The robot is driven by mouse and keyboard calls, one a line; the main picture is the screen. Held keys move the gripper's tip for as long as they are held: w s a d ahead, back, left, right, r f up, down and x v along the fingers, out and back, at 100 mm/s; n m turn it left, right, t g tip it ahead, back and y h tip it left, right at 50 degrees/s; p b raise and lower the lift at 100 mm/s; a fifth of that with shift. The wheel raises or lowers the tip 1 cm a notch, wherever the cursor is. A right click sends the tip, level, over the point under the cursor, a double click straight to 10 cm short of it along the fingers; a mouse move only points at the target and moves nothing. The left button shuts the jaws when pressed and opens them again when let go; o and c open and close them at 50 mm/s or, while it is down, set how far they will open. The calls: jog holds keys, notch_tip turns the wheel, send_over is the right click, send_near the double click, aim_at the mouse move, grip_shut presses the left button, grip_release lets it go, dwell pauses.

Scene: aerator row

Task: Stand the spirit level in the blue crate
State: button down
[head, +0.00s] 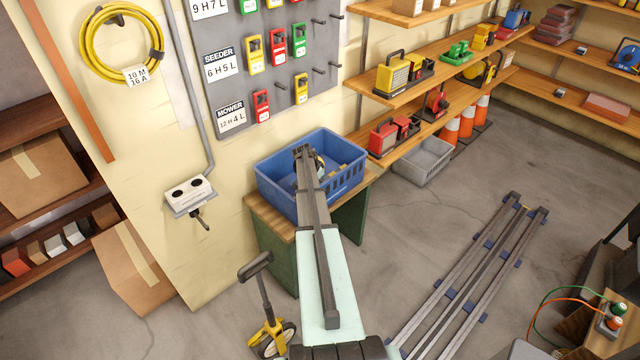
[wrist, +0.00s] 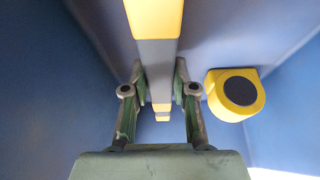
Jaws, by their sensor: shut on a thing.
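The blue crate (head: 348,182) stands on a small wooden bench with green sides, against the wall. My arm reaches over its front rim. In the wrist view, my gripper (wrist: 161,92) is inside the crate's blue walls (wrist: 45,70), with its fingers shut on the spirit level (wrist: 154,20). The level is a yellow and grey bar running away from the camera between the fingers, its far end lower in the crate. I cannot tell whether that end touches the floor. In the head view, my arm hides most of the gripper and level.
A yellow thing with a black disc, like a tape measure (wrist: 213,84), sits right of my fingers in the crate. A yellow measuring wheel (head: 266,335) stands before the bench (head: 262,222). A tool board and loaded shelves (head: 405,75) are behind. Parallel rails (head: 470,275) lie on the floor.

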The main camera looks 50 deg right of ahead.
jog(key=c, duration=0.9)
grip_release()
jog(key=shift+r+p, duration=0.25)
jog(key=shift+p, duration=0.1)
jog(key=b+v, duration=0.2)
jog(key=v, duration=1)
jog(key=shift+b, duration=0.35)
